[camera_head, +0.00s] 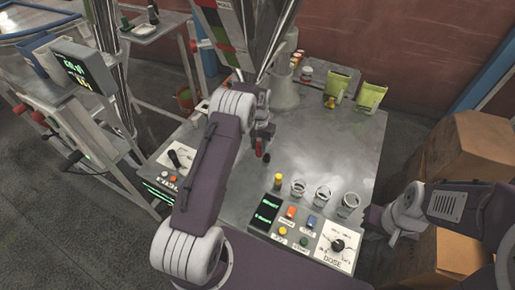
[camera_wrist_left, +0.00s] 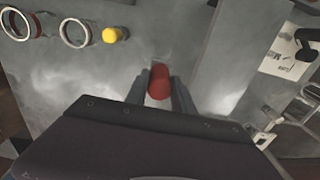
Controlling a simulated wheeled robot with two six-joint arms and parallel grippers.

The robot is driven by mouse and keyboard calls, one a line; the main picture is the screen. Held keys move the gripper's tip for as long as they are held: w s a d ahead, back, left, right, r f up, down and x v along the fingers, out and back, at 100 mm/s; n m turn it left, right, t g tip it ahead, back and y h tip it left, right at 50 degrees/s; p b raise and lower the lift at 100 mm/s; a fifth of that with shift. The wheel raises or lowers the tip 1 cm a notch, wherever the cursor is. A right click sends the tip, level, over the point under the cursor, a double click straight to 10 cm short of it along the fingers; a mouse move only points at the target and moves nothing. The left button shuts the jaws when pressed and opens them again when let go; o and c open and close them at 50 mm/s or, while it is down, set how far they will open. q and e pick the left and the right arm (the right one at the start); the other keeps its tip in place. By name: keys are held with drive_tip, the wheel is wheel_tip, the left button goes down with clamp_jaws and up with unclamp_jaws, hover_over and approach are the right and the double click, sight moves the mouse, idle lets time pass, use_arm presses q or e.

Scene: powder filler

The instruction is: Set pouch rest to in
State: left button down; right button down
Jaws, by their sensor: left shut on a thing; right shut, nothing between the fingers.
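My left gripper (camera_head: 263,149) is low over the middle of the metal table, below the filler's spout. In the left wrist view its two fingers (camera_wrist_left: 160,95) are shut on a small red, rounded knob (camera_wrist_left: 159,82). The knob shows in the head view as a red spot (camera_head: 266,157) by the fingertips. Whatever it is fixed to is hidden, so I cannot tell how the pouch rest stands. My right gripper (camera_head: 383,220) is shut and empty at the right, by the table's front right edge.
Green pouches (camera_head: 368,97) stand at the back right. Cardboard boxes (camera_head: 470,150) are at the right. The table's right half is clear.

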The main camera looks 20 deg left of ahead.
use_arm(q)
drive_tip(key=shift+w+r, duration=0.2)
drive_tip(key=shift+w, duration=0.05)
drive_tip(key=c, duration=1.3)
unclamp_jaws()
drive_tip(key=shift+o, duration=1.1)
drive_tip(key=shift+f, duration=0.15)
wheel_tip(320, 180, up, 9)
drive_tip(key=shift+r, duration=0.1)
